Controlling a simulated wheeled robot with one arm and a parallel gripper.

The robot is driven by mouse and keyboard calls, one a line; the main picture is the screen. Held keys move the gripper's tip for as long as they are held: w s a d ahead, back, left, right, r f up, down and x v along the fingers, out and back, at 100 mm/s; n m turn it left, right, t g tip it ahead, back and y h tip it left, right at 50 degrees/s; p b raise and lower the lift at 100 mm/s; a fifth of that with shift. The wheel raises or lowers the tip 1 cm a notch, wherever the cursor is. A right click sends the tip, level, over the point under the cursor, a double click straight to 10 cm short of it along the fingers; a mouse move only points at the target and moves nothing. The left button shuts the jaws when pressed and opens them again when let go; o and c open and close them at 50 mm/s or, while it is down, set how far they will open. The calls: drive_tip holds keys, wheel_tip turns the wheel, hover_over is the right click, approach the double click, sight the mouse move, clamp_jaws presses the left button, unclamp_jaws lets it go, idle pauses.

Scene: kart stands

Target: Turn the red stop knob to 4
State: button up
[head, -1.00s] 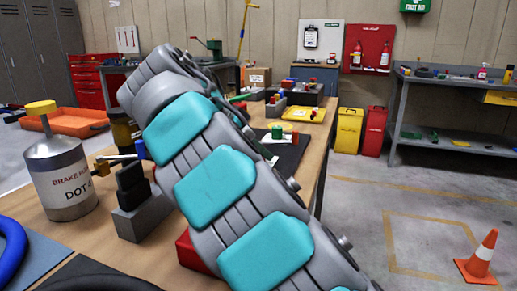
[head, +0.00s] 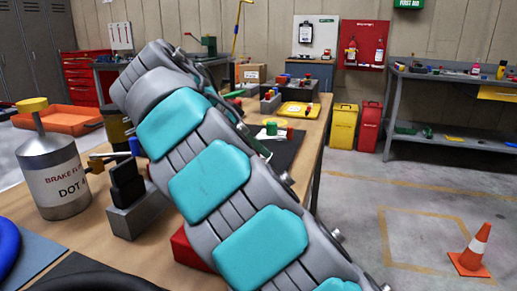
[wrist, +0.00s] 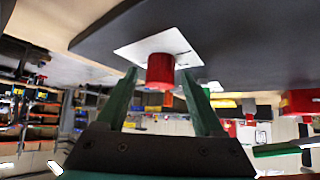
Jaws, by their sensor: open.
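In the wrist view, a red knob (wrist: 160,72) sticks out from a white plate (wrist: 130,48) on a dark mat or panel (wrist: 235,45). My gripper (wrist: 161,75) is open, with its two green fingers spread on either side of the knob. The fingertips reach about the knob's level in the picture; I cannot tell whether they touch it. No pointer or number 4 can be read on the plate. In the head view my arm hides the gripper, and I cannot pick out this knob for certain.
A brake fluid can (head: 55,180) and a grey block with a black top (head: 130,205) stand left of my arm. A red box (head: 188,250) is partly behind the arm. A cone (head: 473,250) stands on the right floor.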

drive_tip(key=shift+d+n+t+y, duration=0.1)
drive_tip(key=shift+n+t+y, duration=0.25)
drive_tip(key=shift+n, duration=0.35)
